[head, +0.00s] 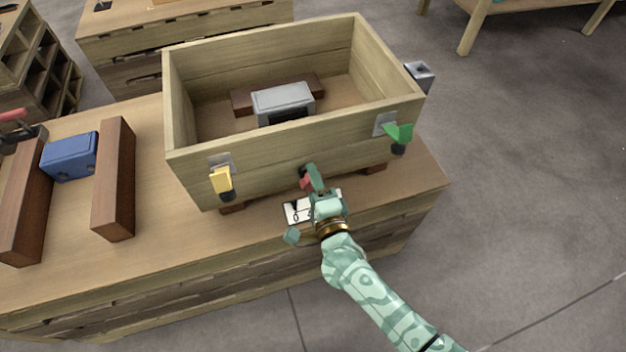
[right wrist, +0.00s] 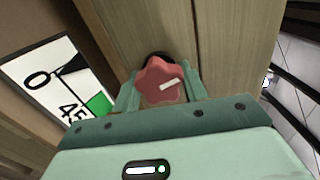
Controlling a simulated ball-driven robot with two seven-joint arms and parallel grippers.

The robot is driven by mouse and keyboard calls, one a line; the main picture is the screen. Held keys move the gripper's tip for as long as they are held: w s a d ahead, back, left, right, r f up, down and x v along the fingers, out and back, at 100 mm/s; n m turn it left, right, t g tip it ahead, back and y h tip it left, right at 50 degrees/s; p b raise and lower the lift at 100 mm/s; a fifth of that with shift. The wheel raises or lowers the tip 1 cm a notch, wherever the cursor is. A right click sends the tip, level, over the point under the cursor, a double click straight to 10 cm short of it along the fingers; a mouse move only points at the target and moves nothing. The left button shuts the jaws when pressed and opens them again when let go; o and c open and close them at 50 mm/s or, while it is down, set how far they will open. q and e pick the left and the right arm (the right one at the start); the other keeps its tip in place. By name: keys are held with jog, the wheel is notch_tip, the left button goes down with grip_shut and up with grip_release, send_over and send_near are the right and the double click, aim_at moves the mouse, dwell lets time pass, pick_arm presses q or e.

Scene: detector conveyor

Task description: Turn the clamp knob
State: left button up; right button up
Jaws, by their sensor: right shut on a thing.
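The red star-shaped clamp knob (right wrist: 163,82) sits on the front of the wooden box, with a pale mark on its face. In the right wrist view it lies between the fingers of my right gripper (right wrist: 160,88), which is shut on it. In the head view my right gripper (head: 311,182) reaches the box front from below, and only a small part of the red knob (head: 305,180) shows beside it. A white dial card (head: 298,211) with numbers sits by the gripper. In the right wrist view the card (right wrist: 50,85) shows 0, 45, a black pointer and a green patch. My left gripper is out of view.
The open wooden box (head: 285,142) stands on a workbench (head: 150,230) and holds a grey block (head: 283,98). Yellow (head: 221,180) and green (head: 399,133) latches are on its front. A blue block (head: 70,156) lies between brown bars at left.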

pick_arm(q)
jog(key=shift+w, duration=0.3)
pick_arm(e)
jog(key=shift+s+f, duration=0.1)
jog(key=shift+f, duration=0.05)
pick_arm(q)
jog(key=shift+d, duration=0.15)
pick_arm(e)
jog(key=o, duration=1)
pick_arm(q)
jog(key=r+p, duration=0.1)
jog(key=p, duration=0.1)
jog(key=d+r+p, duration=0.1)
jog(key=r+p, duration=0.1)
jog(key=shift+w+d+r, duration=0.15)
pick_arm(e)
jog(key=v, duration=1.6)
jog(key=shift+s, duration=0.1)
